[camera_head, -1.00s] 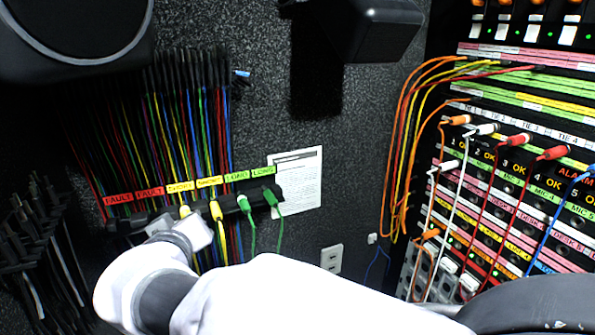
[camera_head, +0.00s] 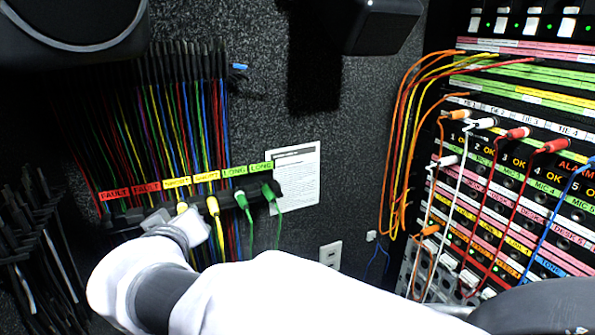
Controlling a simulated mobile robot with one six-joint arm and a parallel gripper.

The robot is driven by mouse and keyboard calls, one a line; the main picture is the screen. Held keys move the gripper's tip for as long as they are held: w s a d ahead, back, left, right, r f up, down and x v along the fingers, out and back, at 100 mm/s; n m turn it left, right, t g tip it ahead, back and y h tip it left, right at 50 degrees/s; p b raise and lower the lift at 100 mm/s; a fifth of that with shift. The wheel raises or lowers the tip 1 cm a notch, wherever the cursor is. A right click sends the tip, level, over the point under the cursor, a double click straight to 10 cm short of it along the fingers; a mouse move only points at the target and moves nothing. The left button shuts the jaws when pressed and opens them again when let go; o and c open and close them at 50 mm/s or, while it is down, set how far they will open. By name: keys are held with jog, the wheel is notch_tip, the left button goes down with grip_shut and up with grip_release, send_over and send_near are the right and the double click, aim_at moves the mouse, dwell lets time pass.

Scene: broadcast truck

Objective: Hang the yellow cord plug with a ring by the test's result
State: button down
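A dark hanger rail (camera_head: 232,197) on the wall carries red FAULT labels (camera_head: 130,189), yellow labels (camera_head: 192,180) too small to read surely, and green LONG labels (camera_head: 248,169). A yellow plug (camera_head: 213,206) hangs under the right yellow label, its cord running down. Another yellow plug (camera_head: 182,208) shows under the left yellow label, right at my gripper. Two green plugs (camera_head: 240,198) hang under the green labels. My gripper (camera_head: 172,218) is at the rail's left half, below the left yellow and right red labels. My wrist hides most of its fingers and whatever is between them.
Many coloured cords (camera_head: 185,110) hang behind the rail. A black rack of cables (camera_head: 35,235) stands at left. A patch panel (camera_head: 510,190) with orange, white, red and blue plugs fills the right, one row marked ALARM. A paper sheet (camera_head: 298,180) and outlet (camera_head: 331,254) are on the wall.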

jog(key=shift+c, duration=1)
grip_release()
jog(key=shift+s, duration=0.1)
jog(key=s+d+b, duration=0.4)
jog(key=s, duration=0.2)
jog(key=shift+s, duration=0.4)
dwell(0.3)
